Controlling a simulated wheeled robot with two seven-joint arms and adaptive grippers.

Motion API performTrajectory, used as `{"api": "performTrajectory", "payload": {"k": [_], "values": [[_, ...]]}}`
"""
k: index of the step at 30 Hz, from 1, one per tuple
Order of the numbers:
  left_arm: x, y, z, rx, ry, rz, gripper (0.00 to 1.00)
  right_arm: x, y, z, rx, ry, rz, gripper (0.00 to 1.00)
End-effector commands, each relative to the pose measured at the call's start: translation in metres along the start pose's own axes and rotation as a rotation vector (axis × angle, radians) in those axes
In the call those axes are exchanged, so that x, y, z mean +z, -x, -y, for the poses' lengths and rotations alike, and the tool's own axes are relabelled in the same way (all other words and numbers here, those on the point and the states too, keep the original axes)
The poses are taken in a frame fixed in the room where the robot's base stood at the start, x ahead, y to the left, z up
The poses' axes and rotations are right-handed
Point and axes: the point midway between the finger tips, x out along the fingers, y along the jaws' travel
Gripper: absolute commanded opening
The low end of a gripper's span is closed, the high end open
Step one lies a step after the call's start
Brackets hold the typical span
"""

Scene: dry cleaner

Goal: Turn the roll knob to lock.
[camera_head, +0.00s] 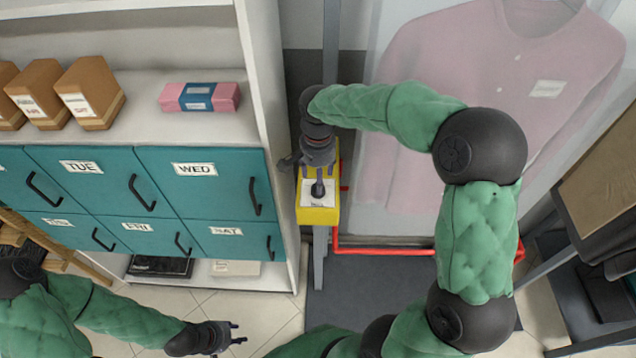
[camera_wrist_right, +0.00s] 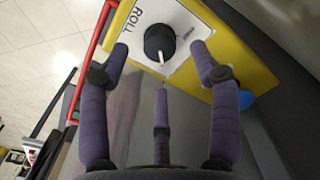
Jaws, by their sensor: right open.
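The roll knob (camera_wrist_right: 159,43) is round and black, on a white plate marked ROLL on a yellow box (camera_wrist_right: 262,79). A pale pointer mark shows on its near side, and a small label at its right is too small to read surely. The yellow box (camera_head: 318,216) also shows in the head view, with the knob (camera_head: 318,189) on its top face. My right gripper (camera_wrist_right: 160,62) is open and empty, its three padded fingers spread in front of the knob, apparently not touching it. My left gripper (camera_head: 238,333) is open and empty, low at the left over the floor.
A shelf with teal drawers (camera_head: 200,190) stands left of the box, close to my right gripper. A red rail (camera_head: 385,251) runs right from the box. A bagged pink shirt (camera_head: 460,75) hangs behind my right arm. Tiled floor (camera_head: 265,325) lies below.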

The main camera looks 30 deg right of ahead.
Motion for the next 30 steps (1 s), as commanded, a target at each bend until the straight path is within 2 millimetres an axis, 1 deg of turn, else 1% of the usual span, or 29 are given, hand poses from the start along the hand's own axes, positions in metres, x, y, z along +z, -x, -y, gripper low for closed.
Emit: {"api": "performTrajectory", "payload": {"k": [1, 6, 9, 12, 18, 30], "values": [[0.000, 0.000, 0.000, 0.000, 0.000, 0.000, 0.40, 0.000, 0.012, 0.001, -0.004, 0.000, -0.002, 0.63], [0.000, 0.000, 0.000, 0.000, 0.000, 0.000, 0.40, 0.000, 0.044, 0.001, -0.002, -0.001, 0.000, 0.63], [0.000, 0.000, 0.000, 0.000, 0.000, 0.000, 0.40, 0.000, 0.058, 0.001, -0.001, -0.001, 0.000, 0.63], [0.000, 0.000, 0.000, 0.000, 0.000, 0.000, 0.40, 0.000, 0.068, 0.000, 0.000, -0.001, 0.000, 0.63], [0.000, 0.000, 0.000, 0.000, 0.000, 0.000, 0.40, 0.001, 0.075, 0.000, 0.001, 0.000, 0.002, 0.63], [0.000, 0.000, 0.000, 0.000, 0.000, 0.000, 0.40, 0.001, 0.074, 0.000, 0.001, -0.001, 0.002, 0.63]]}}
